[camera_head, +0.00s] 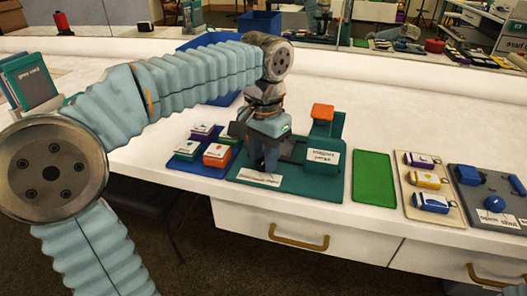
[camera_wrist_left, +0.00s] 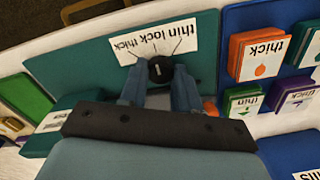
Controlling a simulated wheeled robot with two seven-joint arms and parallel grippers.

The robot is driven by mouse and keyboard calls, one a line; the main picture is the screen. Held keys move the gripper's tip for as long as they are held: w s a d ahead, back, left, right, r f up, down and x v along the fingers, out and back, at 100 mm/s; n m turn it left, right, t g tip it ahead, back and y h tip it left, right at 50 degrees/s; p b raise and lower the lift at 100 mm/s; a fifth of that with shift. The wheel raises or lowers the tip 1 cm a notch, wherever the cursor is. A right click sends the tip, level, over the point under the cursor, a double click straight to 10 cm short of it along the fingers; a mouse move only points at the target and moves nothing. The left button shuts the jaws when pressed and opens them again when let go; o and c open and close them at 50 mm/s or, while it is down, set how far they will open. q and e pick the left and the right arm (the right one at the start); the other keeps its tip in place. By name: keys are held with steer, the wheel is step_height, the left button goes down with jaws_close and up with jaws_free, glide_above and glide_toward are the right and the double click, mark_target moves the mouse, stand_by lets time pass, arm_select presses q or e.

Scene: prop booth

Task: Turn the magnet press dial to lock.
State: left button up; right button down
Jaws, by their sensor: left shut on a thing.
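The magnet press has a teal base plate (camera_head: 312,188), a labelled block (camera_head: 322,160) and an orange-topped part (camera_head: 322,112). Its black dial (camera_wrist_left: 160,67) shows in the wrist view, in front of a white label (camera_wrist_left: 155,38) reading thin, lock, thick. A small pale mark is on the dial's face; I cannot tell surely which word it lines up with. My left gripper (camera_head: 268,168) points down over the left part of the plate. In the wrist view its fingers (camera_wrist_left: 159,88) are shut on the dial, one on each side. The dial is hidden in the head view.
Left of the press, a blue tray (camera_head: 180,172) holds several coloured, labelled blocks. To the right lie a green mat (camera_head: 373,180), a beige board (camera_head: 452,214) with tagged items and a grey board (camera_head: 500,222). Drawers (camera_head: 300,232) are below the counter's front edge.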

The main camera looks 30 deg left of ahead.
arm_select(q)
steer(key=shift+m, duration=0.4)
steer(key=o, duration=1.1)
steer(key=shift+c, duration=0.2)
steer(key=shift+r, duration=0.1)
step_height(320, 180, up, 14)
steer(key=p, duration=0.1)
steer(key=shift+f, duration=0.2)
